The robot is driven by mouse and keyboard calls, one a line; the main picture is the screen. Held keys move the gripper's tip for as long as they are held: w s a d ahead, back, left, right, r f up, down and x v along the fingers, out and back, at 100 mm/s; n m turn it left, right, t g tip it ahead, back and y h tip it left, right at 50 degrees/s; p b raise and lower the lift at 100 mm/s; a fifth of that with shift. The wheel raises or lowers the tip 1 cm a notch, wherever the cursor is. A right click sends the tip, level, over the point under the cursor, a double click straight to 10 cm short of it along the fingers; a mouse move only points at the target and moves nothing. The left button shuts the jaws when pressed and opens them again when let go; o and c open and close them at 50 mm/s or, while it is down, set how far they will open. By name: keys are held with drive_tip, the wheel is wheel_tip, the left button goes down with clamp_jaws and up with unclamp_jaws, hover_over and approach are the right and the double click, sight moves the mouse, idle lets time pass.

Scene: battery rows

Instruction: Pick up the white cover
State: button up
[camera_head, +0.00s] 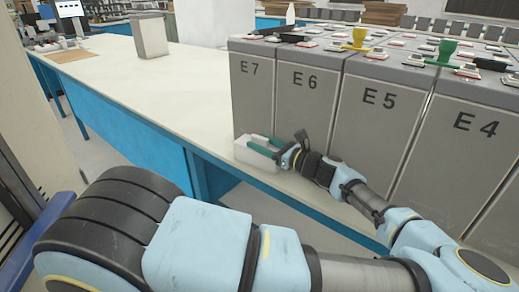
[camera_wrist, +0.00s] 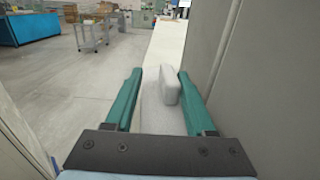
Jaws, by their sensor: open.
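The white cover (camera_head: 242,153) is a small pale block on the bench top, in front of the grey battery marked E7. My gripper (camera_head: 263,144) is at the cover, with its green fingers overlapping it in the head view. In the wrist view the open fingers (camera_wrist: 160,73) point forward with a wide gap. The pale cover (camera_wrist: 170,86) shows in that gap, nearer the right finger than the left. Contact between finger and cover cannot be made out. My fingers and wrist hide part of the cover in the head view.
A row of tall grey batteries (camera_head: 252,95), marked E7 to E4, stands close behind and right of my gripper. The white bench top (camera_head: 150,88) is clear to the left, up to a grey box (camera_head: 150,36). The bench's front edge is close to the cover.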

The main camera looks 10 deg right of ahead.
drive_tip(key=shift+w+a, duration=0.2)
drive_tip(key=shift+w, duration=0.05)
drive_tip(key=shift+c, duration=0.3)
clamp_jaws()
